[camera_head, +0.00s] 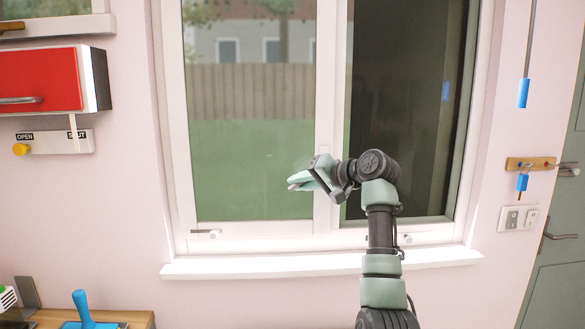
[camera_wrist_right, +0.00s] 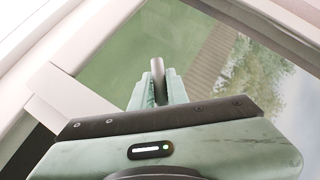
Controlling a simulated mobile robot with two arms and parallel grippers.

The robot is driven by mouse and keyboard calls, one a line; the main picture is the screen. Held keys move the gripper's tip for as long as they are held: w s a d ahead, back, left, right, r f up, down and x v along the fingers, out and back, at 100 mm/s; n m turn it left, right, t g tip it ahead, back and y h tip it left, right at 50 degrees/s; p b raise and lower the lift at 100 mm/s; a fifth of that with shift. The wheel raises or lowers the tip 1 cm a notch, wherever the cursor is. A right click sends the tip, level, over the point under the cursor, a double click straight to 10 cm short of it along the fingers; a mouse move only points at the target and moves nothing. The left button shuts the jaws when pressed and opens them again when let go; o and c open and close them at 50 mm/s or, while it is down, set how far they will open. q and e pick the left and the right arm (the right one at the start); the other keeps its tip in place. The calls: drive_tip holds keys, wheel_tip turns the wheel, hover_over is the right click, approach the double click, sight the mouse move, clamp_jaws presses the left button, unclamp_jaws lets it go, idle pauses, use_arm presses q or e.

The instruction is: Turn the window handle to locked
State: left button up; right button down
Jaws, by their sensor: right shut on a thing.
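The window (camera_head: 250,140) has white frames and two panes. My right gripper (camera_head: 297,183) is in front of the left pane, beside the middle upright. In the right wrist view its green fingers (camera_wrist_right: 157,92) are shut on a grey, rounded bar, the window handle (camera_wrist_right: 157,68). Only the end of the handle shows there. In the head view the gripper hides the handle, so I cannot tell its angle clearly. My left gripper is in neither view.
A white sill (camera_head: 320,264) runs below the window. Small fittings (camera_head: 206,233) sit on the lower frame. A red cabinet (camera_head: 40,80) hangs at the left. A blue pull (camera_head: 523,93), a key rack (camera_head: 530,164) and a green door (camera_head: 560,260) are at the right.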

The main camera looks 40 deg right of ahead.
drive_tip(key=shift+s+d+f+n+g+h+p, duration=0.6)
drive_tip(key=shift+d+n+g+h+p, duration=0.3)
drive_tip(key=shift+p, duration=1)
drive_tip(key=shift+s+d+f+n+g+h+p, duration=0.55)
drive_tip(key=shift+d+g+h+p, duration=0.5)
drive_tip(key=shift+p, duration=0.9)
drive_tip(key=shift+s+d+f+n+g+h+p, duration=0.55)
drive_tip(key=shift+d+n+g+h+p, duration=0.4)
drive_tip(key=shift+p, duration=0.95)
drive_tip(key=shift+s+d+r, duration=0.1)
drive_tip(key=c, duration=1.4)
unclamp_jaws()
drive_tip(key=b+v, duration=0.2)
drive_tip(key=v, duration=0.5)
drive_tip(key=shift+s+r+b, duration=0.2)
drive_tip(key=shift+s+b, duration=0.15)
drive_tip(key=shift+b, duration=0.05)
